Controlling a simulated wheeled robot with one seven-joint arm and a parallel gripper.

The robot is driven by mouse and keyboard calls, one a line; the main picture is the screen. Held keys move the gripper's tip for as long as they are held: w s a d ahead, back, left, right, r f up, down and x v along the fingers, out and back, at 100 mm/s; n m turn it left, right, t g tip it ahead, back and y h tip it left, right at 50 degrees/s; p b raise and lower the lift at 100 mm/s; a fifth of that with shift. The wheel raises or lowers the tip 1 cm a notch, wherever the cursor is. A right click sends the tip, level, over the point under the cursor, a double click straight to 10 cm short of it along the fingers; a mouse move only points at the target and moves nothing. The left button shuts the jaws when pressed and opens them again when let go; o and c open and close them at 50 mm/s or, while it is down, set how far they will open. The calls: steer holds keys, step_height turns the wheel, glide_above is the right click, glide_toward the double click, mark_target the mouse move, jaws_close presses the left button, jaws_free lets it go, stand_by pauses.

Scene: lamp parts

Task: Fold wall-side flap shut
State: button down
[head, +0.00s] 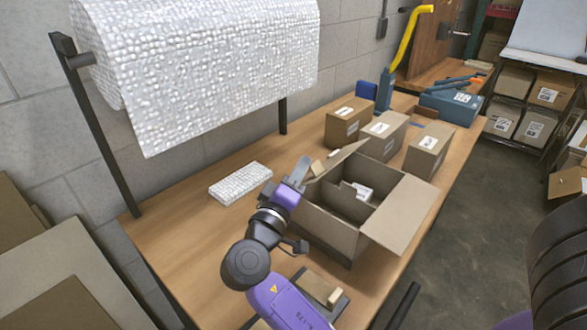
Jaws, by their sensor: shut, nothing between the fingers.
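An open cardboard box (325,232) stands on the bench, with a white item (361,191) and cardboard inside. Its wall-side flap (343,156) stands up and slants along the edge nearest the wall; its near end is partly hidden by my gripper. The opposite flap (402,214) is folded outward over the aisle side. My gripper (303,165) is shut and empty, above the box's near wall-side corner. I cannot tell whether it touches the flap.
A white bubble-wrap piece (241,184) lies left of my gripper. Closed boxes (347,122) stand behind the open box. A bubble-wrap roll (200,60) hangs over the bench's wall side. A small tan block (321,288) lies at the near end.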

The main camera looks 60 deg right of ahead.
mark_target(316, 172)
steer(key=shift+s+a+f+b, duration=0.2)
steer(key=shift+s+f+b, duration=0.4)
steer(key=shift+s, duration=0.1)
steer(key=shift+s+a+f+b, duration=0.15)
steer(key=shift+s+f+b, duration=0.4)
steer(key=shift+s, duration=0.1)
steer(key=shift+s+a+f+b, duration=0.15)
steer(key=shift+s+f+b, duration=0.55)
steer(key=shift+f+b, duration=0.2)
steer(key=shift+s+f, duration=0.1)
steer(key=shift+f, duration=0.1)
steer(key=shift+r, duration=0.1)
